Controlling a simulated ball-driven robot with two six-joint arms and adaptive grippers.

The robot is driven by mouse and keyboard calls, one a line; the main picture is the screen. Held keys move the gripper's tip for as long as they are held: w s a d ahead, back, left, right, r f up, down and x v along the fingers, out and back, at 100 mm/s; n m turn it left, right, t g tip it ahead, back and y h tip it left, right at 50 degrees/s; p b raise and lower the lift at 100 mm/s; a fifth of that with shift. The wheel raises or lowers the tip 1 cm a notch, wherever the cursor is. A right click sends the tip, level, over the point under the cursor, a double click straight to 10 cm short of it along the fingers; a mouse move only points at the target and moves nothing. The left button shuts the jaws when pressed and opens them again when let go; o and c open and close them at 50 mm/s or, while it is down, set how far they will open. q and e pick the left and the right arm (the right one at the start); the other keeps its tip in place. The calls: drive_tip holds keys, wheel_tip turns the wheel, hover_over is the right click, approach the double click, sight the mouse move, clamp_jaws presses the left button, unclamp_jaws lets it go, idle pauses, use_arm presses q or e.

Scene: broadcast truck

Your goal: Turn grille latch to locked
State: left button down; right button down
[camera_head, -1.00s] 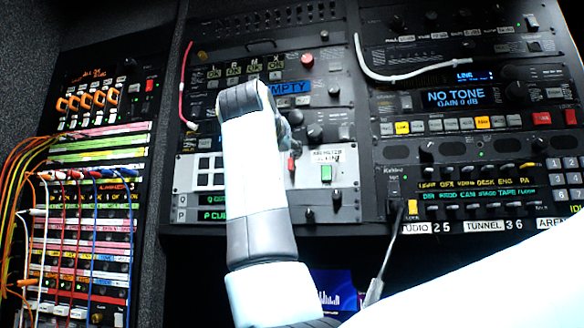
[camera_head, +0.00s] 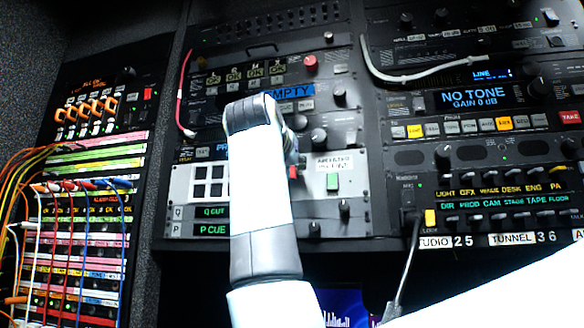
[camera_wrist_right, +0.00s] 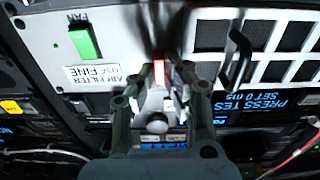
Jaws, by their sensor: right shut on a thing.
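A white panel (camera_head: 334,160) with a grid of dark square openings is set in the middle rack; it also fills the upper part of the right wrist view (camera_wrist_right: 122,55). A small red latch piece (camera_head: 293,172) shows on it, right of the openings and left of a green switch. In the right wrist view the red piece (camera_wrist_right: 159,72) stands between my right gripper's fingers (camera_wrist_right: 160,92), which are shut on it. In the head view my right gripper (camera_head: 291,150) is mostly hidden behind my arm. My left gripper is out of view. The latch's exact angle is hard to tell.
The green FAN switch (camera_wrist_right: 84,43) and an air filter label (camera_wrist_right: 92,75) sit close beside the latch. A black curved handle (camera_wrist_right: 236,55) stands out on the other side. Patch cables (camera_head: 60,185) hang at the left; a white cable (camera_head: 415,75) loops at upper right.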

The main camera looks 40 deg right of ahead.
use_arm(q)
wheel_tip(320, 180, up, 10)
drive_tip(key=p, duration=0.9)
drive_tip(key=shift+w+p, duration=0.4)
use_arm(e)
drive_tip(key=shift+w+a+f+n, duration=0.1)
drive_tip(key=shift+w+f+n, duration=0.1)
drive_tip(key=shift+n, duration=2.75)
drive_tip(key=shift+w+a+f+n, duration=0.1)
drive_tip(key=shift+a+f+n, duration=0.1)
drive_tip(key=shift+n, duration=2.8)
drive_tip(key=shift+w+a+f+n, duration=0.1)
drive_tip(key=shift+f+n, duration=0.1)
drive_tip(key=shift+n, duration=2.75)
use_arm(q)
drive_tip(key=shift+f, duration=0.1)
use_arm(e)
drive_tip(key=shift+n, duration=0.3)
drive_tip(key=c, duration=1.4)
unclamp_jaws()
